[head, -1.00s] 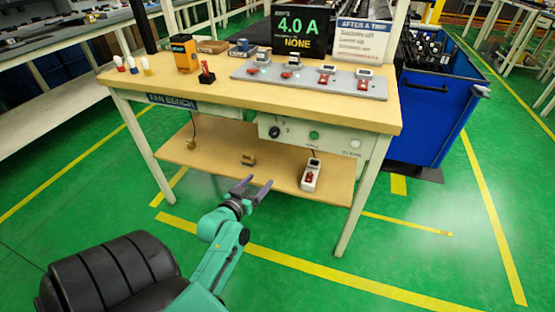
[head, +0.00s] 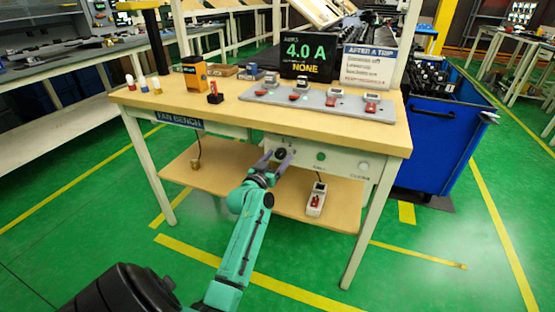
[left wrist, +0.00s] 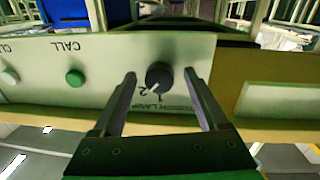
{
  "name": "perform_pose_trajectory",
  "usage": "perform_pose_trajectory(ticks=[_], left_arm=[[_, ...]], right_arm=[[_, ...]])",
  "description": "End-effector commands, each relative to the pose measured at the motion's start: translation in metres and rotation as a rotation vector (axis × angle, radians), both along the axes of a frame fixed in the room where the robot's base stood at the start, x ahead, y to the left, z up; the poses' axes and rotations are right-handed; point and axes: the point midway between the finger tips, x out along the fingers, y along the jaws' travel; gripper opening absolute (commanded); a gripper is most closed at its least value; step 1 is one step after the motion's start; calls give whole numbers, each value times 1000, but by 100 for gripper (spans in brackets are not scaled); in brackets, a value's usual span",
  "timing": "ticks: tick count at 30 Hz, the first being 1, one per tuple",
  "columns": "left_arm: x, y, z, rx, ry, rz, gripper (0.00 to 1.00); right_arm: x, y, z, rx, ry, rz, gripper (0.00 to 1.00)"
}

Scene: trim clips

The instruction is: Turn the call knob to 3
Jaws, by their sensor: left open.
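The black round knob (head: 281,153) is on the pale front panel (head: 340,160) under the bench top. In the left wrist view the knob (left wrist: 159,75) appears upside down, its white mark pointing down-left towards a printed 2, with a 1 beside it. A 3 is not readable. My left gripper (head: 276,159) is open in front of the panel. In the left wrist view its fingers (left wrist: 159,77) stand on either side of the knob, apart from it in the picture; I cannot tell whether the tips reach its depth. My right gripper is not in view.
A green CALL button (head: 320,157) and a white button (head: 363,165) sit right of the knob. The bench top (head: 230,115) overhangs the panel. A lower shelf (head: 340,200) holds a red-and-white switch (head: 316,200). A blue bin (head: 432,150) stands at the right.

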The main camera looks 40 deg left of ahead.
Motion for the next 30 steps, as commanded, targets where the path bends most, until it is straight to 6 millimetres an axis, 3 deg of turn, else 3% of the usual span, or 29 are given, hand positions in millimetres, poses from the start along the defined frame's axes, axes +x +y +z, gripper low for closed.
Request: perform_pose_trajectory(ticks=[5, 11, 12, 22, 26, 30], left_arm=[[0, 0, 0, 0, 0, 0, 76], [0, 0, 0, 0, 1, 0, 3], [0, 0, 0, 0, 1, 0, 0], [0, -1, 0, 40, 17, -3, 0], [0, 0, 1, 97, 37, -2, 0], [0, 0, 1, 186, 69, -3, 0]], right_arm=[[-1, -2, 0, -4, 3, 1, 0], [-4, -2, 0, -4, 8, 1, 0], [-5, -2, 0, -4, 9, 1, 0], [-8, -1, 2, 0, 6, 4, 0], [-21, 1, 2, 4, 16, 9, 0], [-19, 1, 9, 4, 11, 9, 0]])
